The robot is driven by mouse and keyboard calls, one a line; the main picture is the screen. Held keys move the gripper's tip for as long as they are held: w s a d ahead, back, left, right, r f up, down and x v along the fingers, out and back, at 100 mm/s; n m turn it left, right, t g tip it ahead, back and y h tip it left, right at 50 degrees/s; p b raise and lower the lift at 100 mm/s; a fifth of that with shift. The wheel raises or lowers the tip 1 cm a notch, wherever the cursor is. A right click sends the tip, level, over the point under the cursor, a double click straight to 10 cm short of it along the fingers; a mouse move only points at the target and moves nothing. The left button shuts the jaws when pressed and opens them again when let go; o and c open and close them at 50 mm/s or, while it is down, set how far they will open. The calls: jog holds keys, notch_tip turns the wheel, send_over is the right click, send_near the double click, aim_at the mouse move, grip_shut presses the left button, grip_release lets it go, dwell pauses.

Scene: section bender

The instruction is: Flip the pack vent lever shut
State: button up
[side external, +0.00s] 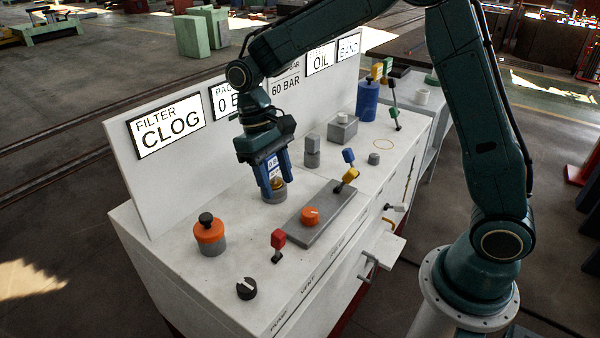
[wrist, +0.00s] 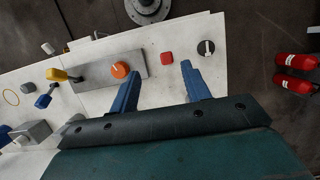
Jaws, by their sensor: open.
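A short lever with a red knob (side external: 278,239) stands on the bench top near the front edge, by front lettering that seems to read VENT; I take it as the pack vent lever. In the wrist view the red knob (wrist: 167,58) shows beyond and between my fingertips. My gripper (side external: 277,184) is open, pointing down, behind the lever and apart from it. A grey cylinder with an amber top (side external: 274,194) is right under or behind the fingers, partly hidden; I cannot tell whether they touch it.
An orange-topped cylinder (side external: 209,234) and a black dial (side external: 247,288) stand left. A grey plate (side external: 325,213) with an orange knob (side external: 310,215) lies right of the red lever, with yellow and blue levers beyond. A back panel (side external: 178,150) carries displays.

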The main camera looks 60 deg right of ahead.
jog(key=s+d+r+t, duration=0.2)
jog(key=s+r+t, duration=0.1)
jog(key=s+r, duration=0.3)
jog(key=s+d+r+t, duration=0.2)
jog(key=s+r+t, duration=0.1)
jog(key=s+r, duration=0.2)
jog(key=shift+s+d+r, duration=0.35)
jog(key=shift+s+r, duration=0.05)
jog(key=shift+s, duration=0.8)
dwell(0.5)
jog(key=w+a+f+g, duration=0.1)
jog(key=w+a+f, duration=0.1)
jog(key=w+f, duration=0.4)
jog(key=w+a+f+g, duration=0.1)
jog(key=w+a+f, duration=0.2)
jog(key=w+f, duration=0.4)
jog(key=shift+a+f+g, duration=0.3)
jog(key=shift+f, duration=0.05)
